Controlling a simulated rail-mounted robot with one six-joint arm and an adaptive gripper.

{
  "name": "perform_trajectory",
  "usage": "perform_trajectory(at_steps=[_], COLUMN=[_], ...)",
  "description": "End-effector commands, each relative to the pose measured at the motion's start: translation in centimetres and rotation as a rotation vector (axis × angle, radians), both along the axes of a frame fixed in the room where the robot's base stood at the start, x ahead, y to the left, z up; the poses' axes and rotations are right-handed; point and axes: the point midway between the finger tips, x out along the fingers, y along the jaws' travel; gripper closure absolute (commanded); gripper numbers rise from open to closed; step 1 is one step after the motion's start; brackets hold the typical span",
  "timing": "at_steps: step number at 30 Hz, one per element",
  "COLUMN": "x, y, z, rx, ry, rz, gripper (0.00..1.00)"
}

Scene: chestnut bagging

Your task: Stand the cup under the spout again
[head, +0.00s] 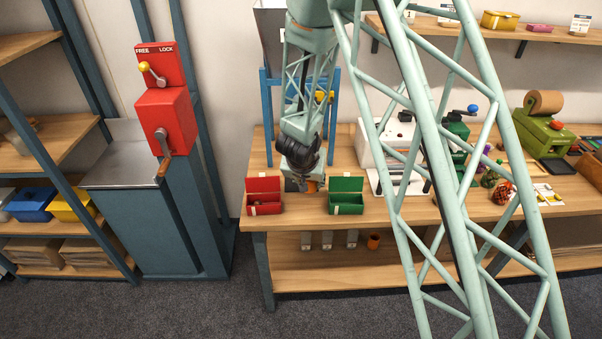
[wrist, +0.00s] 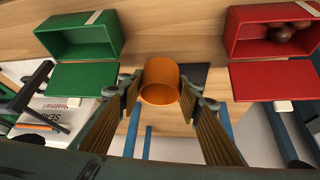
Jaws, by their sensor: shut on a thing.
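The orange cup (wrist: 158,72) is between the two fingers of my gripper (wrist: 159,92) in the wrist view, with its open mouth turned toward the camera. My gripper is shut on it. In the head view my gripper (head: 304,184) points down at the bench's front, between the red and green boxes, with a little orange of the cup showing at its tip. Whether the cup touches the bench is not clear. A dark square pad (wrist: 198,73) lies partly behind the cup. The spout is hidden behind my arm; part of its blue stand (head: 268,120) shows.
A red box (head: 264,186) and a green box (head: 346,186), lids open, flank my gripper closely. The red box (wrist: 238,42) holds brown chestnuts (wrist: 285,30). A white machine (head: 372,146) is to the right.

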Motion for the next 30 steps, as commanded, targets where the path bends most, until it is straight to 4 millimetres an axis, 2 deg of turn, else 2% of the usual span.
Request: perform_trajectory(at_steps=[9,15,21,30], x=[4.9,7.3,8.4,8.4], y=[1.8,2.7,3.1,3.1], z=[-0.4,-0.7,-0.8,-0.8], rx=[0.0,0.001,0.0,0.0], ry=[-0.001,0.0,0.0,0.0], rz=[-0.001,0.0,0.0,0.0], gripper=[0.88,0.88,0.88,0.88])
